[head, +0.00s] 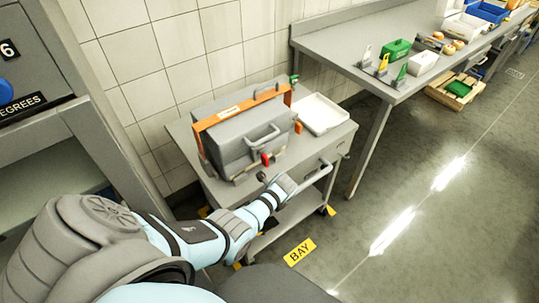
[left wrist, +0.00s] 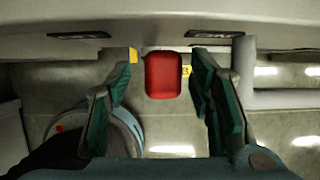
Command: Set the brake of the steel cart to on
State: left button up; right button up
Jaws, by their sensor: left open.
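The steel cart (head: 343,140) stands against the tiled wall in the head view. In the left wrist view, a red block-shaped part (left wrist: 163,75), which looks like the brake's grip, sits just below a pale grey edge (left wrist: 160,40). My left gripper (left wrist: 163,62) is open, with one green-padded finger on each side of the red part. Gaps show on both sides, and the fingers do not clasp it. The brake's on and off marks cannot be read. My right gripper is not in view.
On the cart's top stand a grey case (head: 235,130) with orange straps and a white tray (head: 320,114). A long bench (head: 345,60) stands to the right.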

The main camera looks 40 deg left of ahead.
pick_arm(q)
jog(key=v, duration=1.1)
